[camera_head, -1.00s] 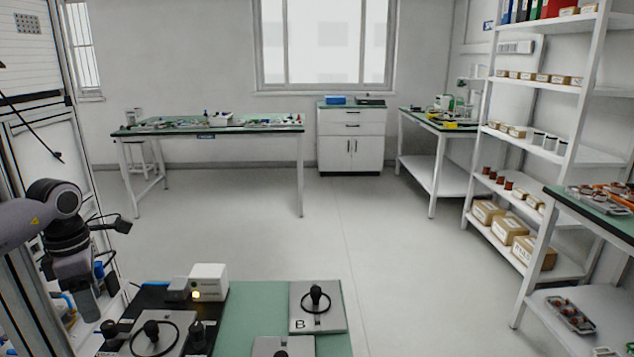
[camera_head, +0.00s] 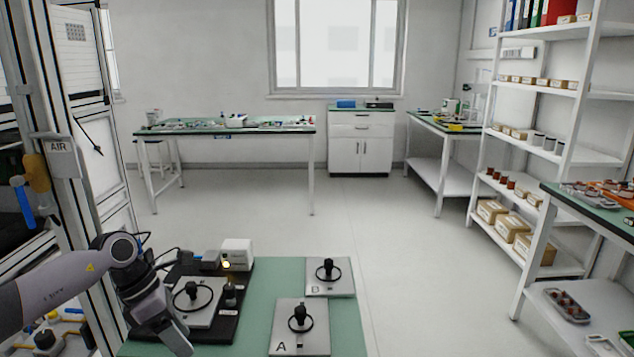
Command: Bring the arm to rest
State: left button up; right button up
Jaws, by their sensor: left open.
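My left arm (camera_head: 62,288) comes in from the left, grey with a dark wrist. My left gripper (camera_head: 178,342) is open, pointing down at the near left edge of the green bench (camera_head: 251,322). It is beside the black base (camera_head: 226,327), to the left of its plate; I cannot tell whether it touches anything. No object shows between its fingers. My right gripper is not in view.
The black base carries a metal plate (camera_head: 205,316) with a ring and knob, and a white box (camera_head: 238,252) with a lit lamp stands behind. Plates A (camera_head: 312,342) and B (camera_head: 341,289) lie to the right. The floor (camera_head: 420,270) beyond is clear.

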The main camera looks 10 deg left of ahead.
pick_arm(q)
jog(key=s+d+n+t+h, duration=0.2)
jog(key=d+n+h, duration=0.2)
jog(key=d, duration=0.4)
jog(key=s+d+n+t+h+p, duration=0.1)
jog(key=s+d+n+h, duration=0.2)
jog(key=d, duration=0.4)
jog(key=s+d+n+t+h, duration=0.2)
jog(key=d+n+h, duration=0.25)
jog(key=d, duration=0.35)
jog(key=s+a+f+n+t+y, duration=0.1)
jog(key=s+a+f+n+y, duration=0.3)
jog(key=n, duration=0.7)
jog(key=s+a+f+n+t+y+p, duration=0.1)
jog(key=s+a+f+n+y, duration=0.4)
jog(key=n, duration=0.5)
jog(key=s+a+f+n+t+y, duration=0.3)
jog(key=f+n, duration=0.5)
jog(key=n, duration=0.3)
jog(key=s+a+y, duration=0.1)
jog(key=s+y, duration=0.1)
jog(key=s, duration=0.1)
jog(key=shift+s+a+n+p, duration=0.2)
jog(key=shift+s+n+p, duration=0.1)
jog(key=shift+n+p, duration=0.05)
